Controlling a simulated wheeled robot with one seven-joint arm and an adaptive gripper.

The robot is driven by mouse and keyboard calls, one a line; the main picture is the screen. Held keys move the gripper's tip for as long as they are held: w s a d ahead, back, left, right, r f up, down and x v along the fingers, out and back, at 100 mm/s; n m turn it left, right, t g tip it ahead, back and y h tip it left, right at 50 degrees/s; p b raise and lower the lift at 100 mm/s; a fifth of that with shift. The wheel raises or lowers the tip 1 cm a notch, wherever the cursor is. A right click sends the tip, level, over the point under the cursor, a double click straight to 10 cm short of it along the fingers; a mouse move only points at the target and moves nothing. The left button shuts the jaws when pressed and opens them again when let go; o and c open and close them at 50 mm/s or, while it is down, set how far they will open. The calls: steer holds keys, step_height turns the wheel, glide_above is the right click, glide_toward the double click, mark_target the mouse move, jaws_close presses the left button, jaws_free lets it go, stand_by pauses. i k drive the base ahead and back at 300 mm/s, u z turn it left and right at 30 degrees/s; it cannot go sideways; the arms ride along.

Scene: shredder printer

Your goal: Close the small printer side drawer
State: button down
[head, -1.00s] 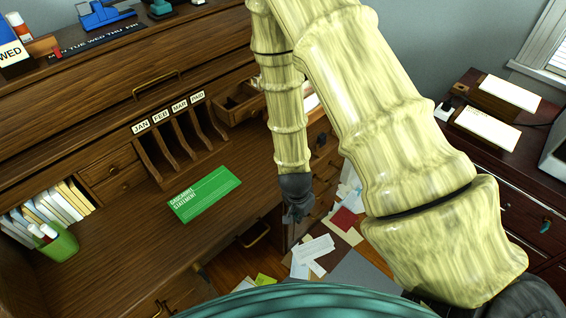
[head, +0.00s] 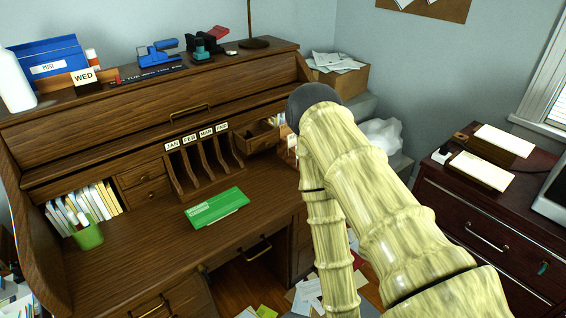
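A small wooden drawer (head: 263,136) sticks out open on the right side of the roll-top desk (head: 130,245), just right of the month-labelled slots. Its interior shows from above. A matching pair of small drawers (head: 145,188) at the left of the slots looks shut. My arm passes to the right of the open drawer, apart from it in the picture. The forearm runs down past the bottom edge, so my gripper is out of the head view.
A green folder (head: 216,207) lies on the desk, with a green cup (head: 88,237) at left. A dark cabinet (head: 480,225) stands at right, with a grey machine (head: 555,195) cut off at the edge. Papers (head: 305,292) litter the floor. Air above the desktop is clear.

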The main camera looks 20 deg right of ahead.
mark_target(257, 137)
steer(key=k, duration=0.4)
steer(key=u, duration=1.1)
steer(key=i, duration=1.15)
steer(key=z, duration=0.45)
